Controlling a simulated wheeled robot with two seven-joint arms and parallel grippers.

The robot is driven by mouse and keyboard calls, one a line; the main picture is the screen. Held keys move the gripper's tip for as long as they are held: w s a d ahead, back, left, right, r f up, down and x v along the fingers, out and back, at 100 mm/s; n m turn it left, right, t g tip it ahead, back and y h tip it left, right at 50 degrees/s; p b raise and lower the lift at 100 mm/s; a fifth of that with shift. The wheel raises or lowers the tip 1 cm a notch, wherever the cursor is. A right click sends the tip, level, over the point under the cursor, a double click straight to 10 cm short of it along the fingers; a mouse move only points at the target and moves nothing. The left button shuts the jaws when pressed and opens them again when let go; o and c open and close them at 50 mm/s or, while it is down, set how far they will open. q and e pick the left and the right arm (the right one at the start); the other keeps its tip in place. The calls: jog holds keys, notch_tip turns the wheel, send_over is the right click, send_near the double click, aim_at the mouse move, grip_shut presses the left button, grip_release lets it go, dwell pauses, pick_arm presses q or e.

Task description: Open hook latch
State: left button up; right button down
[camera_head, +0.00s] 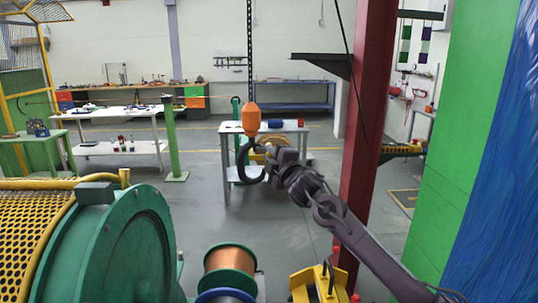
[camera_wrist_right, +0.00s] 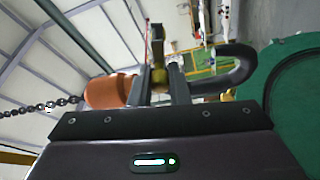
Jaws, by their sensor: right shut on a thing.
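An orange hook block (camera_head: 251,119) hangs on a dark chain in the middle of the head view, with a dark curved hook (camera_head: 246,172) below it. My right gripper (camera_head: 270,156) is at the hook's opening, reaching in from the right. In the right wrist view the orange block (camera_wrist_right: 108,91) is left and the dark hook (camera_wrist_right: 238,62) curves to the right. A yellow latch (camera_wrist_right: 159,76) lies between the two fingers of the right gripper (camera_wrist_right: 160,84), which is shut on it. The fingers partly hide the latch. My left gripper is not in view.
A red column (camera_head: 366,130) stands right of the hook, close to my right arm. A green machine drum (camera_head: 115,250) and a copper spool (camera_head: 229,259) are in front. A grey table (camera_head: 292,126) stands behind the hook. Open floor lies between.

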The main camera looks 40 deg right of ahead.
jog(key=shift+r+n+g+p, duration=0.3)
jog(key=shift+n, duration=0.45)
jog(key=shift+r+n+g+p, duration=0.25)
jog(key=shift+n+g, duration=0.05)
jog(key=shift+n, duration=0.45)
jog(key=c, duration=1.4)
grip_release()
jog(key=shift+o, duration=0.2)
jog(key=s+a+b, duration=0.1)
jog(key=s+b, duration=0.3)
jog(key=s, duration=0.3)
jog(key=shift+s+a, duration=0.15)
jog(key=shift+s, duration=0.15)
jog(key=shift+r, duration=0.1)
